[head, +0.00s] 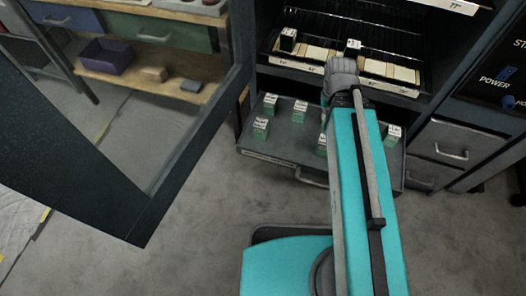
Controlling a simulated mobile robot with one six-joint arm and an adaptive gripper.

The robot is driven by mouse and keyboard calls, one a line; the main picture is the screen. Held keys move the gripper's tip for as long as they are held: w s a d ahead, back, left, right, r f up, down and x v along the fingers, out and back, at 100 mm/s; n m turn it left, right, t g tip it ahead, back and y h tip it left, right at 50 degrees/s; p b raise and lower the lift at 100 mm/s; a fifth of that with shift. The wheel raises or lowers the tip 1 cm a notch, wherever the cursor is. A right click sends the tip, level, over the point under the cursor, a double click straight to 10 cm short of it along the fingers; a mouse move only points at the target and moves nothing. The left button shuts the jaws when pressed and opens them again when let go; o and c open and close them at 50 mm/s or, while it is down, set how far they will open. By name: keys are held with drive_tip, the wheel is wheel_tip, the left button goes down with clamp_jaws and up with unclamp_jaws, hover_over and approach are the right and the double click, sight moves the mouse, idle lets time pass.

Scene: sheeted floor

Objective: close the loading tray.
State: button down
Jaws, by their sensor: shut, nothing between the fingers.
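The loading tray (290,133) is a grey pull-out tray low in the dark cabinet. It stands out from the cabinet front, with a label strip and a handle (312,179) on its front face. Several small green-and-white boxes (261,128) stand on it, some to the right of my arm (393,134). My teal arm reaches up across the tray and hides its middle and part of its front edge. The arm's grey joint shows in front of the shelf above. My gripper is not visible; it seems hidden behind the arm.
Above the tray, a wire-backed shelf (390,69) holds pale blocks and two dark-topped boxes (288,39). A dark framed door (175,140) stands open at left. Grey drawers (445,140) sit at right. Bare floor (205,235) lies in front of the tray's left side.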

wheel_tip(320, 180, up, 46)
drive_tip(key=p, duration=4.4)
drive_tip(key=shift+r+p, duration=0.15)
drive_tip(key=shift+p, duration=0.2)
drive_tip(key=shift+s, duration=0.15)
